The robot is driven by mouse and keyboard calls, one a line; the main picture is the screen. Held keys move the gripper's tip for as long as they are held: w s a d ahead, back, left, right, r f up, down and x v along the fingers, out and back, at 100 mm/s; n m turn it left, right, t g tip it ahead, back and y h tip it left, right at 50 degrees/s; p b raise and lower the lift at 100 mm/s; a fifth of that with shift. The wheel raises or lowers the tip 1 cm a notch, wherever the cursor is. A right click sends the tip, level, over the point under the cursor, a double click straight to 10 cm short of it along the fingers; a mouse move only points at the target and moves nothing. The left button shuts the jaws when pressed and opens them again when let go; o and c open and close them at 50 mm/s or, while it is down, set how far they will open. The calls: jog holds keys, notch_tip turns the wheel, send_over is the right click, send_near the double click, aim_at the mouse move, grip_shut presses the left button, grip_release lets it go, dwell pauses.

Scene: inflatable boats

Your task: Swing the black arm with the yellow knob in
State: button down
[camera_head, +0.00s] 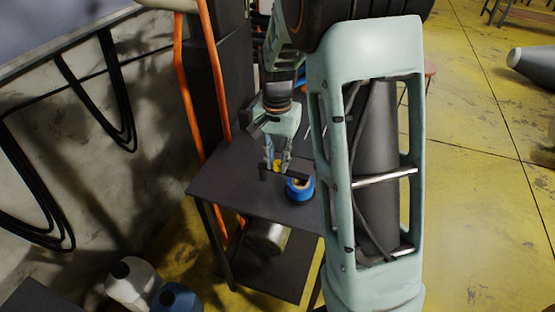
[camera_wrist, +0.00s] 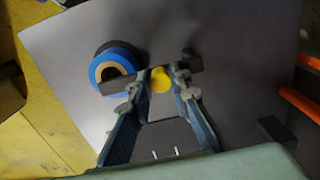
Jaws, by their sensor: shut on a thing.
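The black arm (camera_wrist: 187,65) is a dark bar that shows in the wrist view, reaching across the top of a round blue and tan piece (camera_wrist: 113,68). The yellow knob (camera_wrist: 160,80) sits on the bar, between my fingertips. In the head view the knob (camera_head: 278,165) is small and partly hidden by my fingers, and the blue piece (camera_head: 300,193) stands on the dark table just right of it. My gripper (camera_head: 277,169) points down and is shut on the knob; it also shows in the wrist view (camera_wrist: 158,82).
The dark table (camera_head: 230,185) has bare room left of the blue piece. Orange pipes (camera_head: 187,95) run up behind it by the wall. A metal cylinder (camera_head: 267,237) lies on the lower shelf. White and blue containers (camera_head: 135,280) stand at the lower left.

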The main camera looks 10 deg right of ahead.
aim_at(278, 163)
jog(key=c, duration=1.8)
grip_release()
jog(key=shift+o, duration=0.2)
jog(key=shift+r, duration=0.1)
notch_tip(278, 163, up, 12)
